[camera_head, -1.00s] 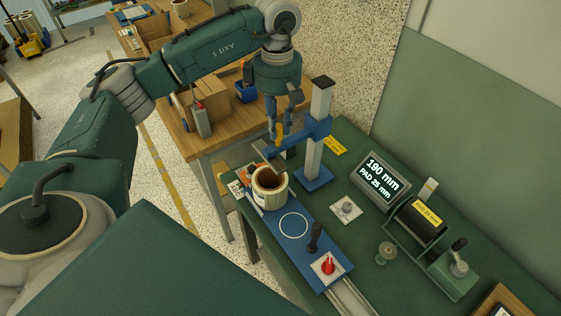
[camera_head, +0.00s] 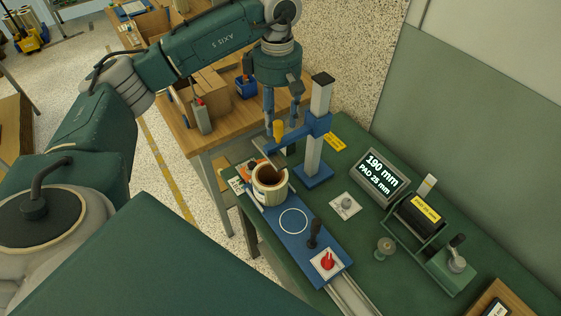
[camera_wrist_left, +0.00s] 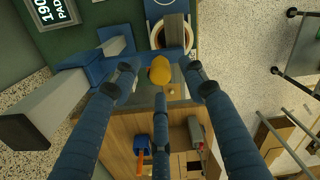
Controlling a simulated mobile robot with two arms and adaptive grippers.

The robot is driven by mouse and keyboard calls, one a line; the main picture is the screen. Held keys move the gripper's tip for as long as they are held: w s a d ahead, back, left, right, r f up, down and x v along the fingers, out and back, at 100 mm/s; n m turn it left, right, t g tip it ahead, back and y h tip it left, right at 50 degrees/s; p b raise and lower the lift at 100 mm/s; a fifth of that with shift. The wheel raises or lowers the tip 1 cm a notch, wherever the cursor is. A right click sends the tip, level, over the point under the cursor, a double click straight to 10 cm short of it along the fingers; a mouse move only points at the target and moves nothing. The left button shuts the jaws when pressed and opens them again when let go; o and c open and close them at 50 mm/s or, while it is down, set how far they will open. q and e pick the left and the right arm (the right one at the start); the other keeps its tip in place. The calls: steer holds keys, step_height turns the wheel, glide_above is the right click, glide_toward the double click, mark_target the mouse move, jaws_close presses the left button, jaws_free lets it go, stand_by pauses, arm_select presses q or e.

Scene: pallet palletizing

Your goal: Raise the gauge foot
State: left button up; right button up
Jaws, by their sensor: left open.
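The gauge has a pale upright column (camera_head: 317,135) with a blue arm (camera_head: 292,138) and a yellow knob (camera_head: 278,129). A grey strip, seemingly the gauge foot (camera_head: 268,155), slants down to the mouth of a cream roll (camera_head: 270,187) with a brown inside. Whether they touch cannot be told. My left gripper (camera_head: 281,123) is open above the arm, close to the knob. In the left wrist view its fingers (camera_wrist_left: 160,83) are spread, with the yellow knob (camera_wrist_left: 160,70) between them near the tips. My right gripper is not in view.
The roll stands on a blue slide plate (camera_head: 296,242) with a white circle, black handle and red knob. A display (camera_head: 380,176) reads 190 mm, PAD 25 mm. A black roller (camera_head: 421,215) and a lever block (camera_head: 452,270) stand right. A wooden table (camera_head: 215,137) is behind.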

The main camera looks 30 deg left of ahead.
arm_select(q)
steer(key=shift+r+p, duration=1.55)
steer(key=shift+r, duration=1.35)
steer(key=shift+f, duration=0.1)
